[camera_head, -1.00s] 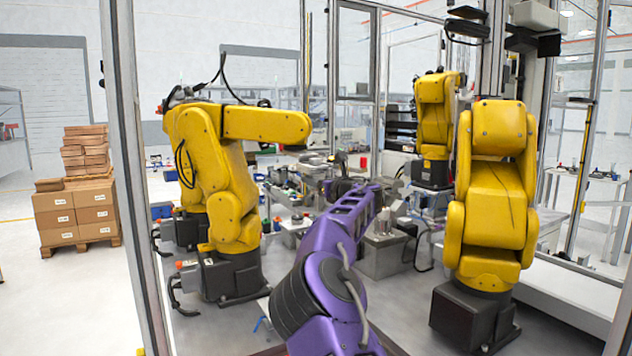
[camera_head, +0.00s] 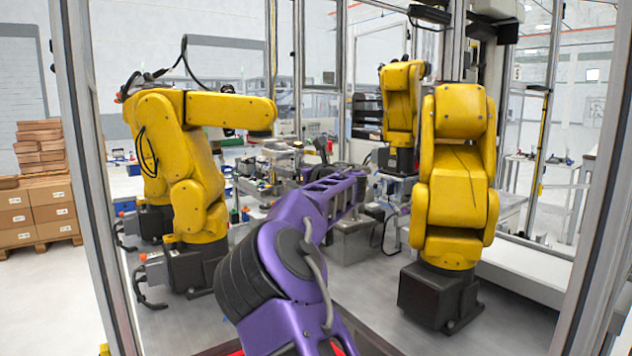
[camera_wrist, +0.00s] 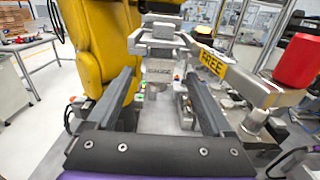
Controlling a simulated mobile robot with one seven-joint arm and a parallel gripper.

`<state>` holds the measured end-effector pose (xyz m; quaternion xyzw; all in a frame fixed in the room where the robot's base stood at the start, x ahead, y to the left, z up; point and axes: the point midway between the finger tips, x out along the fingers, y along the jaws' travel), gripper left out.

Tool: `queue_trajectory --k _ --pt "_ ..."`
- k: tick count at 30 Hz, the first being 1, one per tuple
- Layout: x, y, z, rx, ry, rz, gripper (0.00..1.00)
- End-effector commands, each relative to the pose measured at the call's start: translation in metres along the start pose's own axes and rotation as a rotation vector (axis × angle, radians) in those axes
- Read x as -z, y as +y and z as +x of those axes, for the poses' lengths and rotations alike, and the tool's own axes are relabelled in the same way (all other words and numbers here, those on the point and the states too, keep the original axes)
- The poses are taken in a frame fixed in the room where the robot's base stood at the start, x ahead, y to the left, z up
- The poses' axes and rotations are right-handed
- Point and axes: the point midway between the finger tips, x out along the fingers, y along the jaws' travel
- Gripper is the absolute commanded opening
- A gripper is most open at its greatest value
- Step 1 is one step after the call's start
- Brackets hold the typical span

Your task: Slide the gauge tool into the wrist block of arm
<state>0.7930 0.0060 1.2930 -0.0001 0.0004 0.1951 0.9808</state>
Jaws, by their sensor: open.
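In the wrist view my gripper (camera_wrist: 159,78) is open, with one dark finger on each side of the picture. A grey metal piece (camera_wrist: 158,50), with a label that appears to read GAUGE, shows between and beyond the fingertips. The fingers are not visibly closed on it; I cannot tell whether either touches it. A yellow arm (camera_wrist: 100,45) stands close behind it on the left. I cannot tell which part is the wrist block.
A bar with a yellow FREE label (camera_wrist: 212,61) lies right of the grey piece, near a red cylinder (camera_wrist: 297,60). A cluttered bench (camera_head: 285,160) stands beyond my arm. Metal posts (camera_head: 85,150) frame the cell. Stacked cartons (camera_head: 42,205) stand outside at left.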

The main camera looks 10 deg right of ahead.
Motion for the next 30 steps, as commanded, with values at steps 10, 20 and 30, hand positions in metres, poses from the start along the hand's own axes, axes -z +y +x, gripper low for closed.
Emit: queue_trajectory --k 10,20,30 --pt "0.0 0.001 -0.077 0.0 -0.004 0.003 0.85" --pt "0.0 0.001 -0.115 -0.001 -0.001 0.0 0.85" --pt "0.0 0.0 -0.117 -0.001 0.0 -0.001 0.85"
